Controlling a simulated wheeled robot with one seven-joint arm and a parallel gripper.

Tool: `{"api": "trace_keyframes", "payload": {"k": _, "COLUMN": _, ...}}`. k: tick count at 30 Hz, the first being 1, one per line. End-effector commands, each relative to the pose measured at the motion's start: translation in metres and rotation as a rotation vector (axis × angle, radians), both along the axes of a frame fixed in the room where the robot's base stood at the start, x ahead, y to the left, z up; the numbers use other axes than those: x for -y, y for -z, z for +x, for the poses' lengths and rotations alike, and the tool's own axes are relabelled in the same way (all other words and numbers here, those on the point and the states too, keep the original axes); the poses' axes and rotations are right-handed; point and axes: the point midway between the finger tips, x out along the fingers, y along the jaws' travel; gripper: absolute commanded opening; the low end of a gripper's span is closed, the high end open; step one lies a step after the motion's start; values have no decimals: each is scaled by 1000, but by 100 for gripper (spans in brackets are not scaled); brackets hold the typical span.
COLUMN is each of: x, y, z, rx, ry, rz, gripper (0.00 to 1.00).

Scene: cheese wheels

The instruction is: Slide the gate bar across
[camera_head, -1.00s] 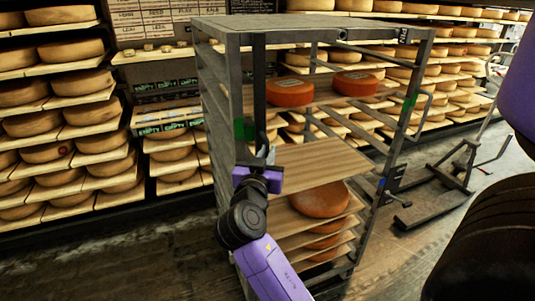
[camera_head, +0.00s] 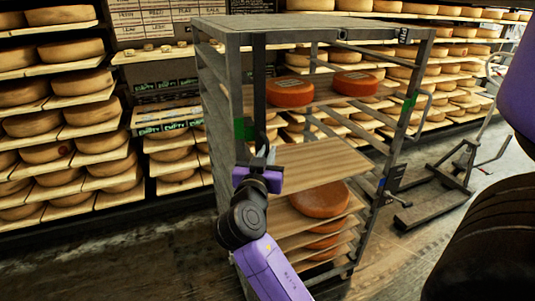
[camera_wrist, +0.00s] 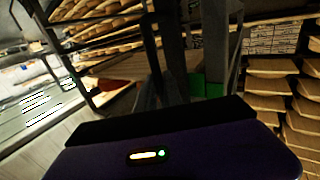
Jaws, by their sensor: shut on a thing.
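The gate bar (camera_head: 259,85) is a dark upright bar at the front left of the metal rack (camera_head: 310,27). It stands near the rack's left post, beside a green patch (camera_head: 240,129). My gripper (camera_head: 266,156) is at the bar's lower part and is shut on it. The exact grip is small and partly hidden in the head view. In the wrist view the bar (camera_wrist: 172,45) rises dark above the gripper body, with green (camera_wrist: 208,86) close by on the right. A second green patch (camera_head: 410,102) is on the rack's right front post.
The rack holds orange cheese wheels (camera_head: 290,92) on an upper board, an empty board (camera_head: 315,158) and more wheels lower down. Shelves full of cheese (camera_head: 60,90) line the back and left. A wheeled metal frame (camera_head: 440,195) stands on the right. Floor at the front left is clear.

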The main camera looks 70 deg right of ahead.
Motion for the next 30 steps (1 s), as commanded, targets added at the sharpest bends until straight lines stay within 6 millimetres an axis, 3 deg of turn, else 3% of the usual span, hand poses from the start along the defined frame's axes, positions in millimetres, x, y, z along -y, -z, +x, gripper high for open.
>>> {"api": "trace_keyframes", "payload": {"k": 5, "x": 2, "y": 0, "z": -2, "rx": 0, "ry": 0, "rz": 0, "gripper": 0}}
{"api": "trace_keyframes", "payload": {"k": 11, "x": 18, "y": 0, "z": -23, "rx": 1, "ry": 6, "rz": -2, "gripper": 0}}
{"api": "trace_keyframes", "payload": {"k": 24, "x": 105, "y": -4, "z": -126, "rx": 0, "ry": 11, "rz": 0, "gripper": 0}}
{"api": "trace_keyframes", "payload": {"k": 30, "x": 138, "y": -5, "z": -164, "rx": -1, "ry": 8, "rz": 0, "gripper": 0}}
